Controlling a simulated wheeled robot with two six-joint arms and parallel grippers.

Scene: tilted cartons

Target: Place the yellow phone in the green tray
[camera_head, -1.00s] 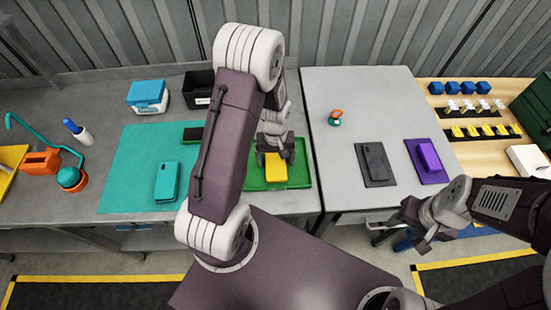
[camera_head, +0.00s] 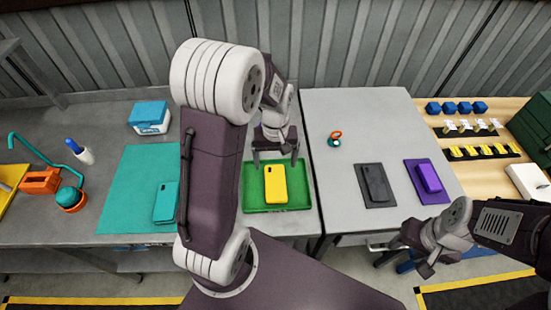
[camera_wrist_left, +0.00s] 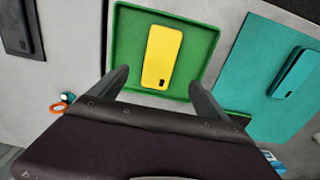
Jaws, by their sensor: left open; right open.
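The yellow phone (camera_head: 275,184) lies flat inside the green tray (camera_head: 305,187), near its middle. In the left wrist view the phone (camera_wrist_left: 161,57) lies within the rim of the tray (camera_wrist_left: 125,45), clear of the fingers. My left gripper (camera_head: 276,158) is open and empty, just behind and above the phone. Its two fingers (camera_wrist_left: 158,85) stand apart in the left wrist view, with nothing between them. My right gripper (camera_head: 426,262) is open and empty in front of the grey table.
A teal phone (camera_head: 166,202) lies on a teal mat (camera_head: 125,205) left of the tray. A dark phone (camera_head: 376,183) and a purple phone (camera_head: 429,177) lie on mats to the right. A small orange-and-green object (camera_head: 335,139) stands on the grey table.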

